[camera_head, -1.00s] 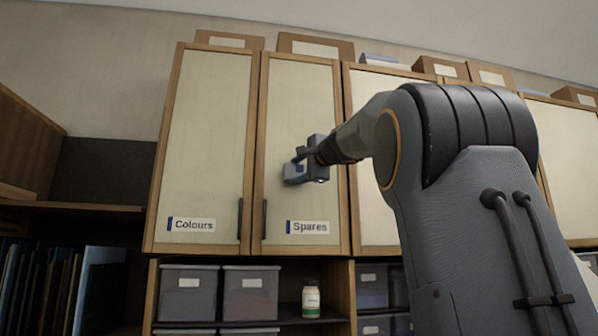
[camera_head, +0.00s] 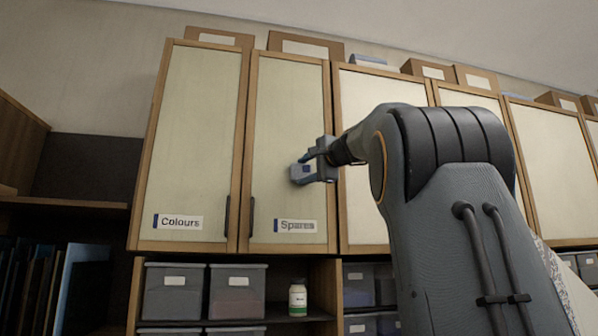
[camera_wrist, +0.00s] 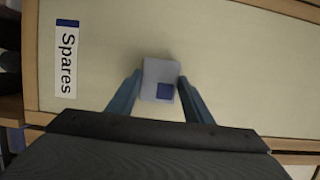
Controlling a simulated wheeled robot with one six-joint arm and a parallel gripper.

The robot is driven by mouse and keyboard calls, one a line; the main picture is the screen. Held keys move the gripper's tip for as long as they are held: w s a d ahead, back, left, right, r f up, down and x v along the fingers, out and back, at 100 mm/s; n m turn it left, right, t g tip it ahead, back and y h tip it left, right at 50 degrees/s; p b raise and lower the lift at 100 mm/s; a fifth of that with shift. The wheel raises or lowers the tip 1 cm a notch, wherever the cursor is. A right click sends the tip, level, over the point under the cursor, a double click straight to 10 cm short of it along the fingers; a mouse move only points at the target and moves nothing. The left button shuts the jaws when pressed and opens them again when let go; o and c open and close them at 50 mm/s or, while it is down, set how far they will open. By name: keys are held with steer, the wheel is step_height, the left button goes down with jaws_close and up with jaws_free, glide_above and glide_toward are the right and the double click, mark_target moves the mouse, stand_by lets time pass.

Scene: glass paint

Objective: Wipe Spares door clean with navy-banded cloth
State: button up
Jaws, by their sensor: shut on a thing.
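The Spares door (camera_head: 289,130) is a pale panel in a wood frame, second from the left in the head view. Its "Spares" label (camera_head: 296,226) is near the bottom, and it also shows sideways in the wrist view (camera_wrist: 67,58). My gripper (camera_head: 308,170) is in front of the door's right side, above the label. It is shut on a light blue-grey cloth (camera_wrist: 159,80) with a navy patch, held between the two fingers in the wrist view. The cloth is at or very near the panel; I cannot tell if it touches. No clear paint marks show on the panel.
The Colours door (camera_head: 195,130) is to the left, with dark handles between the two doors. More pale doors are on the right. Below are grey bins (camera_head: 236,290) and a white jar (camera_head: 297,299). Boxes (camera_head: 305,46) stand on top.

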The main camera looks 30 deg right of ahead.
steer(key=shift+w+a, duration=0.25)
steer(key=shift+a, duration=0.75)
steer(key=shift+w+a, duration=0.25)
steer(key=shift+a, duration=0.75)
steer(key=shift+w+a, duration=0.25)
steer(key=shift+a, duration=0.75)
steer(key=shift+s+a+b, duration=0.25)
steer(key=shift+s+b, duration=0.2)
steer(key=shift+s, duration=0.5)
steer(key=shift+s+a+b, duration=0.3)
steer(key=shift+s+b, duration=0.2)
steer(key=shift+s, duration=0.45)
steer(key=shift+s+a+b, duration=0.25)
steer(key=shift+s+b, duration=0.2)
steer(key=shift+s, duration=0.5)
steer(key=shift+s+a+b, duration=0.2)
steer(key=shift+s+b, duration=0.1)
steer(key=shift+s, duration=0.45)
steer(key=shift+s+a+b, duration=0.2)
steer(key=shift+s+b, duration=0.1)
steer(key=shift+s, duration=0.4)
